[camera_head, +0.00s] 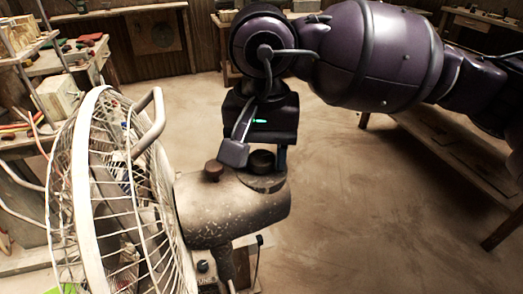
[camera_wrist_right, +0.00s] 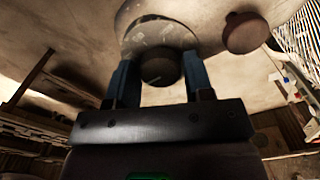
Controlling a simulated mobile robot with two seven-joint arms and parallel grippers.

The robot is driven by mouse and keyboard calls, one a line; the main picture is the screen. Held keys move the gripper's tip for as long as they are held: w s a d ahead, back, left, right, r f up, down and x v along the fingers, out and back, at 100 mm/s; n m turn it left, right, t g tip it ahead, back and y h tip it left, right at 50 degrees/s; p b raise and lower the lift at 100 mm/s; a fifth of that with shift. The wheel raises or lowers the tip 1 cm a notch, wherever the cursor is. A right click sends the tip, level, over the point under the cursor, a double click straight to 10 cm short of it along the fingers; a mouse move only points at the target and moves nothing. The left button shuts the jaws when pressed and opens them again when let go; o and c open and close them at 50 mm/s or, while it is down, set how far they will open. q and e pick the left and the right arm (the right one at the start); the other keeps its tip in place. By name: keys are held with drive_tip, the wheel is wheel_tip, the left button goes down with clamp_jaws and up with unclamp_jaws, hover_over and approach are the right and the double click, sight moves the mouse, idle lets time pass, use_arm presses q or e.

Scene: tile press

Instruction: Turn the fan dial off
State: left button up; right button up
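The fan stands at the left of the head view, with a round wire cage (camera_head: 85,190) and a worn dark motor housing (camera_head: 235,210). A round dark dial (camera_head: 262,160) sits on top of the housing, and it also shows in the wrist view (camera_wrist_right: 158,68). My right gripper (camera_head: 264,150) points down at the dial from above. In the wrist view its two blue fingers (camera_wrist_right: 160,75) stand apart, one on each side of the dial. I cannot tell whether they touch it. My left gripper is not in view.
A small brown knob (camera_head: 213,171) stands on the housing beside the dial, close to my right gripper. A cluttered bench (camera_head: 70,62) is behind the fan. A low wooden table (camera_head: 450,150) stands at the right. The floor between is clear.

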sight(261, 157)
drive_tip(key=o, duration=0.3)
wheel_tip(261, 157, up, 11)
drive_tip(key=shift+f+p, duration=0.1)
drive_tip(key=shift+p, duration=0.6)
